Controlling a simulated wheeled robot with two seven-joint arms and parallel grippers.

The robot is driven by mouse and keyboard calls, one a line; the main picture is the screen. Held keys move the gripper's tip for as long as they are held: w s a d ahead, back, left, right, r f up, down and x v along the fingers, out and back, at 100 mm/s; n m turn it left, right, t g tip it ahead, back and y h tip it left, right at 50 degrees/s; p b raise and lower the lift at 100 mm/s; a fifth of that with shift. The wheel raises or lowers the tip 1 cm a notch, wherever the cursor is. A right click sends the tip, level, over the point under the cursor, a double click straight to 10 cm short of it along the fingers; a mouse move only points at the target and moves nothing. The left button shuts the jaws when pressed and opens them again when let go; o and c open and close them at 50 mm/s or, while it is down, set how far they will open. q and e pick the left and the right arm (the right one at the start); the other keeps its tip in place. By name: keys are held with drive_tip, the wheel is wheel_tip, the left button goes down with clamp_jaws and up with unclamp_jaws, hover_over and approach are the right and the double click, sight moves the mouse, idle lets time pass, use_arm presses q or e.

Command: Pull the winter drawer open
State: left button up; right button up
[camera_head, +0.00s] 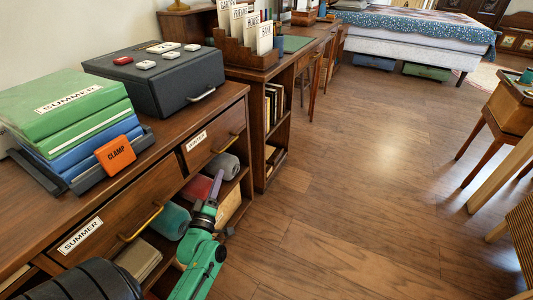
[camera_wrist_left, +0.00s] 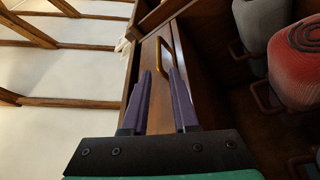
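The winter drawer (camera_head: 205,149) is in the right half of the wooden dresser, its front flush and shut, with a white WINTER label (camera_head: 197,141) and a brass handle (camera_head: 229,143). My left gripper (camera_head: 214,180) is below and in front of it, by the open shelf. In the left wrist view my left gripper (camera_wrist_left: 166,85) has its two purple fingers apart with nothing between them. The brass handle (camera_wrist_left: 165,55) lies ahead of the fingertips, apart from them. My right gripper is not in view.
The summer drawer (camera_head: 110,222) is to the left, shut. Rolled cloths in red (camera_head: 197,188), grey (camera_head: 224,166) and teal (camera_head: 171,222) lie on the shelf below.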

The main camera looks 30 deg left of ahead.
use_arm(q)
approach(229, 145)
drive_tip(key=f+x, duration=0.1)
drive_tip(key=x, duration=0.2)
drive_tip(key=b+x, duration=0.2)
drive_tip(key=x, duration=0.5)
drive_tip(key=shift+w+a+r, duration=0.1)
drive_tip(key=shift+a+r, duration=0.15)
drive_tip(key=shift+w+r, duration=0.1)
drive_tip(key=shift+w, duration=0.1)
clamp_jaws()
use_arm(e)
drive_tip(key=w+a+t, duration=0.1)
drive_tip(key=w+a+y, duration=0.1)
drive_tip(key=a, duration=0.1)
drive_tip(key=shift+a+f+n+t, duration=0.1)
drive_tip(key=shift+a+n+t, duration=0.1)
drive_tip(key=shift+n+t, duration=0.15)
